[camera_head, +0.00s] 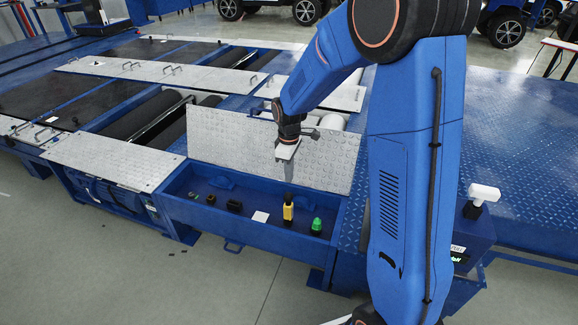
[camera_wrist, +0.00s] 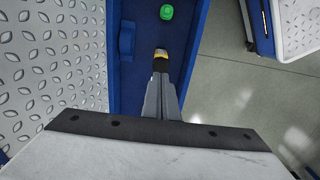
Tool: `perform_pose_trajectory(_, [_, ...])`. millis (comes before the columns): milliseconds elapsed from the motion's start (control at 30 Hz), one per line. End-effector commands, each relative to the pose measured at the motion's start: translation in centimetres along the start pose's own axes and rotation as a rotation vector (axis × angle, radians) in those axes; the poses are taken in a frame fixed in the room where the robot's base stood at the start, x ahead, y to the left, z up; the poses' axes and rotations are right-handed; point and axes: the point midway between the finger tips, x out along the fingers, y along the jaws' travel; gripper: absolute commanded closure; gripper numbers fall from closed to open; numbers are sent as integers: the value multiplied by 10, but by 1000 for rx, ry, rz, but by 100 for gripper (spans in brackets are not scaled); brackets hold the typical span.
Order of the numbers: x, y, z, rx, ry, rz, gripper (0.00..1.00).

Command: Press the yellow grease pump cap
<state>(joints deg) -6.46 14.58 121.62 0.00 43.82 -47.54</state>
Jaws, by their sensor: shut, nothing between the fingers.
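The yellow grease pump (camera_head: 288,211) stands upright in the open blue tray, with a dark top part. In the wrist view the yellow pump (camera_wrist: 161,53) shows just beyond the fingertips, partly hidden by them. My gripper (camera_head: 288,177) points down above the pump, with a small gap between its tips and the pump's top in the head view. In the wrist view its fingers (camera_wrist: 162,84) are together and hold nothing. I cannot tell from the wrist view how large the gap is.
A green-capped item (camera_head: 316,227) stands right of the pump. A raised checkered metal lid (camera_head: 230,142) stands behind the tray, close to my gripper.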

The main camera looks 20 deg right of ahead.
Motion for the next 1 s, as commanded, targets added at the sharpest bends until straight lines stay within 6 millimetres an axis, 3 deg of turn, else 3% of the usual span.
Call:
perform_pose_trajectory(200, [38,-1,0,0,-2,-2,100])
perform_pose_trajectory(400, [60,0,0,0,-1,-1,100])
perform_pose_trajectory(1000, [72,0,0,0,-1,-1,100])
